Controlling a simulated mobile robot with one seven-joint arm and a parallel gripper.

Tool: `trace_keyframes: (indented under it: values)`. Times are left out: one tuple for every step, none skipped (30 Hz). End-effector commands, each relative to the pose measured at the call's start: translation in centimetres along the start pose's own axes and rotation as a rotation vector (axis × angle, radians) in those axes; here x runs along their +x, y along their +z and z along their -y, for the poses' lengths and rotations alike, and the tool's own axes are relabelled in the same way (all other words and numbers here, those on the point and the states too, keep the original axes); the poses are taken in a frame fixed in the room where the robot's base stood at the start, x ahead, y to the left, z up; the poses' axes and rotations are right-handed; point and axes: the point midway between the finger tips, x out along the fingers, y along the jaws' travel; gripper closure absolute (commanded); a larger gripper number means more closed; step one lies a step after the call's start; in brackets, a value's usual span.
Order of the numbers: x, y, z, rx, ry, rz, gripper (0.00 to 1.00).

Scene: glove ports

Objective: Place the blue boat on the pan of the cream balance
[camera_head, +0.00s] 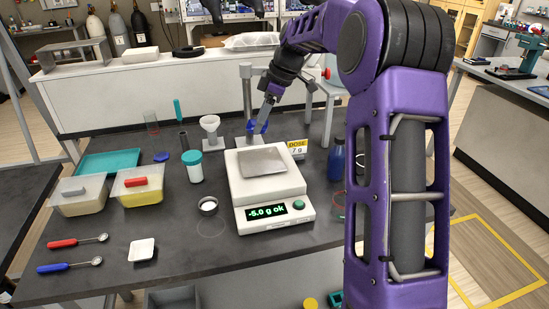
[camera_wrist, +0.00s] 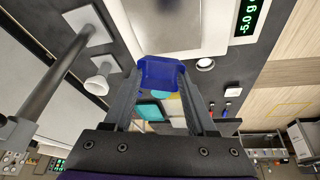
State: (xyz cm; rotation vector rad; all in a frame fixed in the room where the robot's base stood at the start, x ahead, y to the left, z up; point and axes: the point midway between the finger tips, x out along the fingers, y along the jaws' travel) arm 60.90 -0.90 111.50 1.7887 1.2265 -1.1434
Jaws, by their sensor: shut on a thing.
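My gripper (camera_head: 260,122) is shut on the blue boat (camera_wrist: 161,74), which sits between the two fingertips in the wrist view. In the head view the blue boat (camera_head: 254,127) shows as a small blue patch, partly hidden by my gripper, beyond the back edge of the cream balance. The cream balance (camera_head: 267,190) stands on the dark bench, and its display reads "-5.0 g ok". Its square metal pan (camera_head: 262,161) is bare. The balance also shows at the top of the wrist view (camera_wrist: 218,40), with the pan (camera_wrist: 165,12) cut off by the frame edge.
A tall metal stand (camera_head: 247,103) rises behind the balance, close to my gripper. A white funnel (camera_head: 210,125) stands left of it. A "DOSE 7 g" card (camera_head: 297,148) and a blue bottle (camera_head: 337,160) are at the right. A teal-lidded jar (camera_head: 193,168) stands left of the balance.

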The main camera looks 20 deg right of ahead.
Motion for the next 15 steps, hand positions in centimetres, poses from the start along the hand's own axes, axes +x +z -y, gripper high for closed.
trace_keyframes:
  values:
    - [0.0, 0.1, 0.2, 0.025, 0.01, 0.002, 0.94]
    - [0.1, 0.2, 0.2, 0.037, 0.015, 0.002, 0.94]
    - [0.5, 0.4, 0.3, 0.049, 0.019, 0.003, 0.94]
    - [0.9, 0.6, 0.3, 0.054, 0.019, 0.003, 0.94]
    - [1.4, 0.8, 0.3, 0.057, 0.021, 0.003, 0.94]
    - [2.1, 1.1, 0.4, 0.06, 0.02, 0.003, 0.94]
    - [2.6, 1.3, 0.4, 0.06, 0.02, 0.003, 0.94]
    - [3.0, 1.4, 0.4, 0.059, 0.021, 0.003, 0.94]
    - [3.5, 1.7, 0.5, 0.058, 0.02, 0.003, 0.94]
    - [3.8, 1.8, 0.5, 0.057, 0.021, 0.003, 0.94]
    - [4.0, 1.9, 0.5, 0.057, 0.022, 0.003, 0.94]
    - [4.3, 2.0, 0.5, 0.056, 0.023, 0.003, 0.94]
    - [4.5, 2.1, 0.5, 0.056, 0.022, 0.003, 0.94]
    - [4.8, 2.2, 0.5, 0.056, 0.022, 0.003, 0.94]
    - [5.4, 2.5, 0.5, 0.057, 0.021, 0.004, 0.94]
